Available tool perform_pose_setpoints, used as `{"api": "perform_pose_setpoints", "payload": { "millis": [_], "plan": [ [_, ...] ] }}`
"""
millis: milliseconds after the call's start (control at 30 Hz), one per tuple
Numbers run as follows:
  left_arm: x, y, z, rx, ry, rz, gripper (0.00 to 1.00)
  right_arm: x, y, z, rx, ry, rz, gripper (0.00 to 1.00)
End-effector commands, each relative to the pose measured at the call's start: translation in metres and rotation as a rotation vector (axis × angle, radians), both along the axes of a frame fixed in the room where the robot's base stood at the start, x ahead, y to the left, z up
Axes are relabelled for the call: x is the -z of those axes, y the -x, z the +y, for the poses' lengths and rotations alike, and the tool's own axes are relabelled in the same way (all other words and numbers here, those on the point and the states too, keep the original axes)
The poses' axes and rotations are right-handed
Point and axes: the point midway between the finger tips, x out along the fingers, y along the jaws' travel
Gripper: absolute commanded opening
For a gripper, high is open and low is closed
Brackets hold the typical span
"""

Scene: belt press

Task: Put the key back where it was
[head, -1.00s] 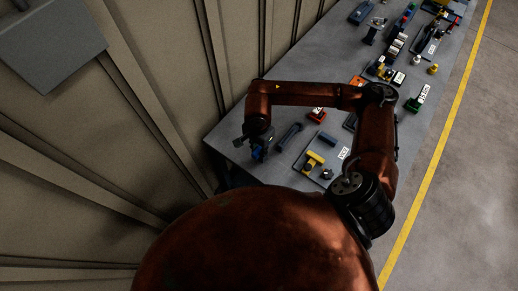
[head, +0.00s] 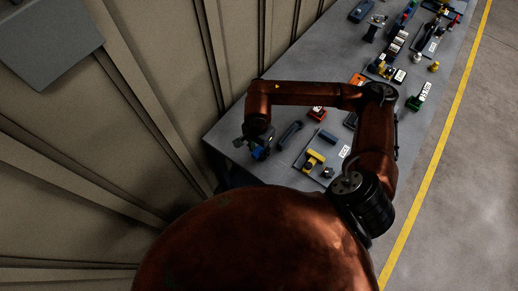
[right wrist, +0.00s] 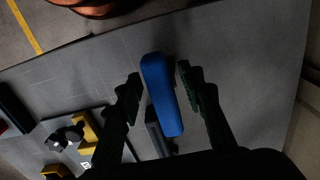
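My right gripper (head: 258,150) is over the near left corner of the table in the head view. In the right wrist view its dark fingers (right wrist: 160,76) are spread on either side of a blue bar-shaped piece (right wrist: 160,92), with a narrow gap showing on each side. A small part of this blue piece (head: 261,154) shows at the gripper in the head view. It may be the key, but its shape does not make this certain. A dark part (right wrist: 155,135) lies beside its lower end. My left gripper is not in view.
A grey plate (head: 302,166) with a yellow piece (head: 314,158) lies right of the gripper. A dark blue bar (head: 290,134) and a red block (head: 317,113) lie nearby. Several more fixtures stand farther along the table. A wall (head: 150,90) runs along the left.

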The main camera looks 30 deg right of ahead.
Motion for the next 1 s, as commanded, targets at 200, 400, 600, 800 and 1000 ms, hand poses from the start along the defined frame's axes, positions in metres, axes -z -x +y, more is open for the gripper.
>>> {"api": "perform_pose_setpoints", "payload": {
  "millis": [200,400,600,800,1000],
  "plan": [
    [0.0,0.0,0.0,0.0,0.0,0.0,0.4,0.0,0.0,0.0,0.0,0.0,0.0,0.4],
    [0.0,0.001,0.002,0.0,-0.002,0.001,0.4,-0.007,-0.001,0.0,0.0,0.001,-0.001,0.4],
    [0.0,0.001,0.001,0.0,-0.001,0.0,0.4,-0.043,-0.002,0.0,-0.001,0.001,-0.005,0.4],
    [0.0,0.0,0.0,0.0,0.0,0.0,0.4,-0.084,-0.001,0.001,0.0,0.0,-0.004,0.4],
    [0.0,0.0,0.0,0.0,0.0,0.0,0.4,-0.111,0.0,0.001,0.0,0.001,-0.002,0.4]
  ]
}}
